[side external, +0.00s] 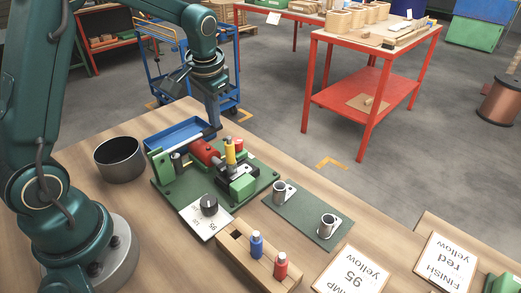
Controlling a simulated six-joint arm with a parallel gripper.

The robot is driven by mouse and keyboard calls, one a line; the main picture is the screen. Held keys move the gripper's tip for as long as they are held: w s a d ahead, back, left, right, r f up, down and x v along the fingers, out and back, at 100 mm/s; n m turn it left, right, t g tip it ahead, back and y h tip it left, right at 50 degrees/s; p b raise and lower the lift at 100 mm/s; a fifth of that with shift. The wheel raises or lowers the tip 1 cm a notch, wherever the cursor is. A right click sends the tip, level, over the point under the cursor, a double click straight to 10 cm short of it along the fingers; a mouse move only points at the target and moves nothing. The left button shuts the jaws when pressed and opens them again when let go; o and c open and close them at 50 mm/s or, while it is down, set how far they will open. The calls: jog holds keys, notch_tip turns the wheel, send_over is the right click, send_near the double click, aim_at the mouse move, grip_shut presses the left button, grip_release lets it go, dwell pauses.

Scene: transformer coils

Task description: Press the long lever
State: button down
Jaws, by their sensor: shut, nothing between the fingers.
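A green fixture (220,186) stands on the wooden table, with a red cylinder (206,152), a yellow upright cylinder (230,150) and a black block on it. A long pale bar (185,142), which looks like the long lever, runs from the green block at the fixture's left up toward the right, behind the red cylinder. My gripper (214,124) points down at the bar's far right end, behind the fixture. Its fingers are shut with nothing between them. I cannot tell whether the fingertips touch the bar.
A blue tray (166,139) lies behind the fixture and a dark pot (119,158) to its left. In front are a black knob (209,205), a wooden block (239,258) with blue and red pegs, a green plate (300,222) with metal cups, and a card (350,275).

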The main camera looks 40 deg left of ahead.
jog(key=shift+f, duration=0.4)
jog(key=w+v, duration=0.2)
jog(key=v, duration=1.2)
jog(key=shift+r, duration=0.45)
jog(key=shift+w, duration=0.2)
jog(key=s+a+f+h, duration=0.2)
jog(key=a+f, duration=0.1)
jog(key=shift+s+a+g, duration=0.25)
jog(key=shift+g, duration=0.05)
dwell(0.4)
jog(key=shift+w+f, duration=0.15)
jog(key=shift+f, duration=1.55)
jog(key=shift+w+f, duration=0.2)
jog(key=shift+f, duration=1.55)
